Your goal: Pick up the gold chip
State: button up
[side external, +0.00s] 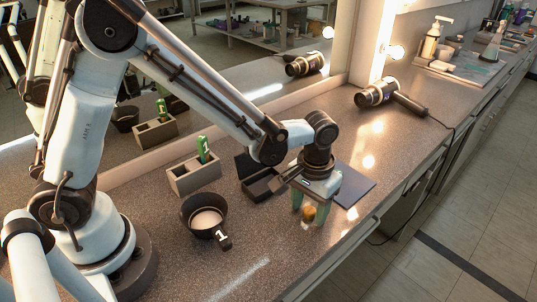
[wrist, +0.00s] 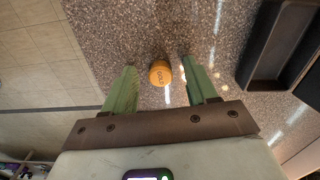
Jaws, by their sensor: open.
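The gold chip (wrist: 160,73) is a small round gold-orange piece with lettering on its face, on the speckled counter. In the side external view the gold chip (side external: 309,212) shows low between the green fingers. My gripper (side external: 309,204) points down near the front edge of the counter. In the wrist view my gripper (wrist: 160,75) has its two green fingers apart, one on each side of the chip, with a gap on both sides. It is open and holds nothing.
A black open box (side external: 258,180), a dark flat pad (side external: 355,184), a grey two-slot holder (side external: 193,178) with a green item (side external: 203,148), and a black cup (side external: 204,213) stand nearby. A hair dryer (side external: 385,95) lies farther back. A mirror runs along the wall.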

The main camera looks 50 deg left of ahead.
aim_at(308, 214)
grip_shut()
jog(key=shift+r, duration=0.1)
jog(key=shift+r, duration=0.4)
jog(key=r, duration=0.3)
jog(key=shift+s+d+r, duration=0.25)
jog(key=shift+s+r, duration=0.05)
jog(key=shift+s, duration=0.05)
jog(key=s+d+r, duration=0.6)
jog(key=s, duration=0.2)
jog(key=shift+s+d+r, duration=0.2)
jog(key=shift+s+d, duration=0.1)
jog(key=shift+d, duration=0.1)
